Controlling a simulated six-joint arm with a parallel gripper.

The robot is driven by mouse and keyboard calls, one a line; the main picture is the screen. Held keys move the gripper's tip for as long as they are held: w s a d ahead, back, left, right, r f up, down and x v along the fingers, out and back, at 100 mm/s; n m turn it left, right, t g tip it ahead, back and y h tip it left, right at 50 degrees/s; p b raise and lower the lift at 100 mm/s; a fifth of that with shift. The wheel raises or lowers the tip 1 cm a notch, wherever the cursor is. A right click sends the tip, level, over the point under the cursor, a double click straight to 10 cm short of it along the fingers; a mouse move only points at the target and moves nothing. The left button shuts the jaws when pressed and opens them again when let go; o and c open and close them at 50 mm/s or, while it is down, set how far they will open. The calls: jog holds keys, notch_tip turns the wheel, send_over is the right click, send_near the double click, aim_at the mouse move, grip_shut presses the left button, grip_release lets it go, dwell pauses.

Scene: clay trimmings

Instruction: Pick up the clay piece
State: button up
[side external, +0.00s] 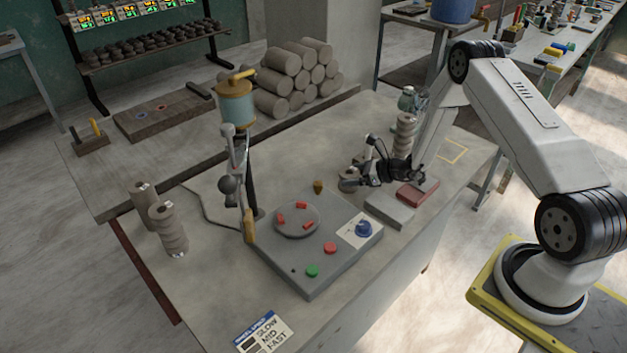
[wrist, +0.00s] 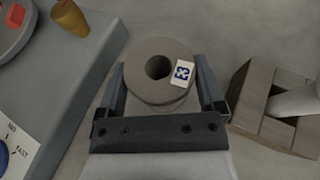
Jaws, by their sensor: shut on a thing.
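The clay piece (wrist: 147,52) is a grey-brown ring-shaped cylinder with a dark central hole and a white tag with a blue mark. In the wrist view it sits between the two fingers of my gripper (wrist: 162,85), which is shut on it. In the side view the clay piece (side external: 348,183) shows small at the tip of my gripper (side external: 362,178), low over the table behind the grey console. Its underside is hidden, so I cannot tell whether it touches the table.
The grey console (side external: 318,272) with a round turntable (side external: 297,220) and several knobs stands to the left. A grey slab (side external: 390,211) and a red block (side external: 417,190) lie near my gripper. A stack of clay rings (side external: 404,135) stands behind.

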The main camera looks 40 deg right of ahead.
jog(key=shift+r, duration=0.15)
jog(key=shift+r, duration=0.8)
jog(key=s+a+r, duration=0.3)
jog(key=s+r, duration=0.8)
jog(key=s, duration=0.2)
jog(key=shift+s+a, duration=0.25)
jog(key=shift+s, duration=0.05)
jog(key=shift+w, duration=0.1)
jog(key=w+a+r+n+g+y, duration=0.1)
jog(key=w+a+n+y, duration=0.1)
jog(key=w+a, duration=0.55)
jog(key=w+a+n+g+y, duration=0.1)
jog(key=w+a, duration=0.3)
jog(key=a, duration=0.7)
jog(key=shift+s+d+f, duration=0.1)
jog(key=shift+s+f, duration=0.05)
jog(key=shift+f, duration=1.9)
